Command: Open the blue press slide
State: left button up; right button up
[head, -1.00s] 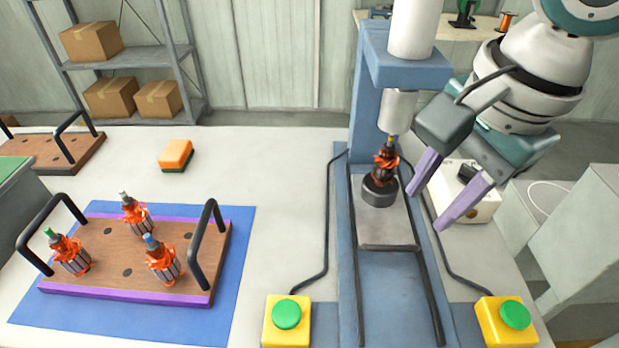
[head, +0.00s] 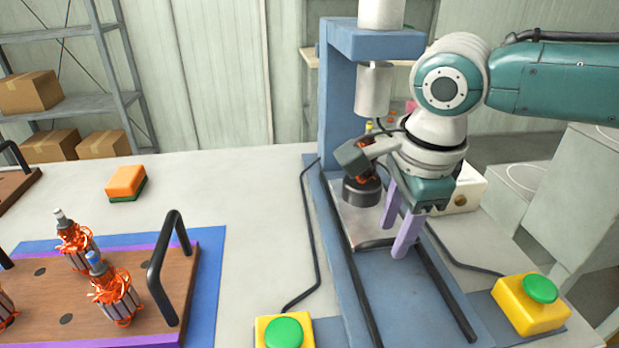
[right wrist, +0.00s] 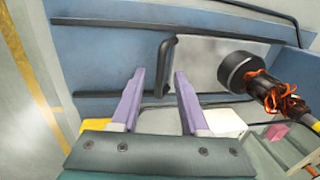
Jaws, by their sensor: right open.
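The blue press (head: 340,110) stands at centre right, its ram (head: 374,90) above the slide. The slide is a grey plate (head: 352,222) between dark rails on the blue base. It bears a dark round holder (head: 361,191) with an orange-wound armature, mostly hidden by my gripper in the head view; the armature (right wrist: 275,93) shows in the right wrist view. My right gripper (head: 392,240) is open, fingers pointing down at the slide's front edge. In the right wrist view the dark handle (right wrist: 165,66) appears between its fingertips (right wrist: 160,75); contact cannot be told. My left gripper is out of view.
Yellow boxes with green buttons flank the press base, one at left (head: 284,333) and one at right (head: 531,303). A wooden rack (head: 175,262) with armatures and black handles stands at left. An orange sponge (head: 126,181) lies behind it. The front of the press base is clear.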

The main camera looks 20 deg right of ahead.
jog(key=shift+f, duration=0.3)
grip_shut()
dwell(1.3)
